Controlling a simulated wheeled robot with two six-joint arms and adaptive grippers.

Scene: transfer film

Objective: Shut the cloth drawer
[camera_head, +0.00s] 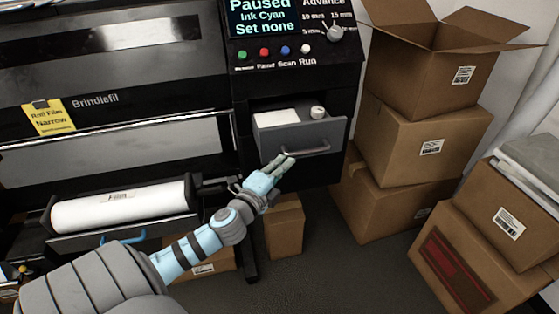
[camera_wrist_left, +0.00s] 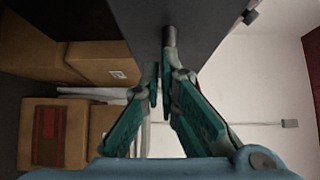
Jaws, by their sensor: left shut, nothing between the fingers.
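The cloth drawer (camera_head: 325,136) is a grey drawer pulled out from the right part of the black printer. A white folded cloth (camera_head: 277,118) and a small white roll (camera_head: 317,112) show inside it. Its front has a grey bar handle (camera_head: 308,152). My left gripper (camera_head: 284,164) is shut and empty, just below and left of the handle in the head view. In the left wrist view the fingertips (camera_wrist_left: 162,82) are close to the end of the handle (camera_wrist_left: 169,38) on the dark drawer front; I cannot tell whether they touch. My right gripper is not in view.
Stacked cardboard boxes (camera_head: 424,143) stand right of the printer. More boxes (camera_head: 509,216) stand at the lower right. A small box (camera_head: 285,228) is on the floor below the drawer. A white film roll (camera_head: 120,207) lies at the left. The dark floor between is clear.

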